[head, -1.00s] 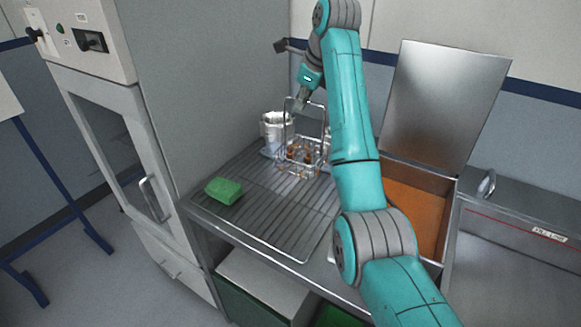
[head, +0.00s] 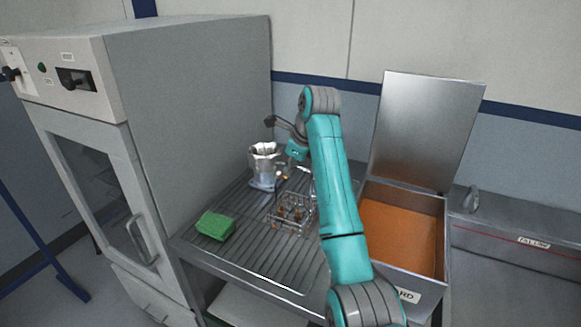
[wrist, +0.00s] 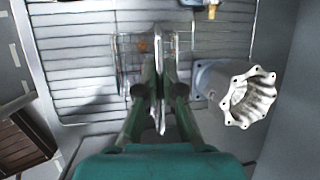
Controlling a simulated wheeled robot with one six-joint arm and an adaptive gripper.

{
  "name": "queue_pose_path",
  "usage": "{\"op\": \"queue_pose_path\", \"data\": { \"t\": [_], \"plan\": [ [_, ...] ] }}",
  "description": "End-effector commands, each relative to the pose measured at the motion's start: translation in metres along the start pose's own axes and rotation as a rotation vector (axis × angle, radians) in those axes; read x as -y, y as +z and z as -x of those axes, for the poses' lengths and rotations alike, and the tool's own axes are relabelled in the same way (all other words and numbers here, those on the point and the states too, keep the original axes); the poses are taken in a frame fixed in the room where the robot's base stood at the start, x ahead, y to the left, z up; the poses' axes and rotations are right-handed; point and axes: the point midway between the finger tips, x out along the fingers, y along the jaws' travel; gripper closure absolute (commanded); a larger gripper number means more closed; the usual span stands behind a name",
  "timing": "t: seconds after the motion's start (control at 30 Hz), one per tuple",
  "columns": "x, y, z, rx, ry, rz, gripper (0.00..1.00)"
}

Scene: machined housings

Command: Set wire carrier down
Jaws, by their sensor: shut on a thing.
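The wire carrier (head: 292,214) is a small wire basket with a tall handle, holding several small brownish parts. It is low over the ribbed draining surface (head: 262,258), at or just above it; I cannot tell whether it touches. My gripper (head: 287,171) is above it, partly hidden by my arm in the head view. In the wrist view my gripper (wrist: 158,75) is shut on the carrier's handle, and the basket wires (wrist: 122,68) show on both sides of the fingers.
A silver machined housing (head: 263,162) stands close behind the carrier; it is right of the fingers in the wrist view (wrist: 250,98). A green block (head: 215,225) lies at front left. An open orange-lined box (head: 398,237) is at right. A grey cabinet (head: 190,110) bounds the left side.

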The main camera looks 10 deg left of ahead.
Motion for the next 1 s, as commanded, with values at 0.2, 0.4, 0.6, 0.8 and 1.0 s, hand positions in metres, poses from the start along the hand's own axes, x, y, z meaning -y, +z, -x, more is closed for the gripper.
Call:
{"op": "queue_pose_path", "data": {
  "t": [0.2,0.4,0.6,0.8,1.0],
  "plan": [
    [-0.001,-0.001,-0.002,0.0,0.0,0.0,1.0],
    [0.0,-0.001,-0.002,0.0,0.0,0.0,0.69],
    [0.0,0.0,-0.001,0.0,0.0,0.0,0.69],
    [0.001,0.001,0.017,0.002,-0.003,0.001,0.69],
    [0.001,0.0,0.049,0.002,-0.002,0.0,0.69]
  ]
}}
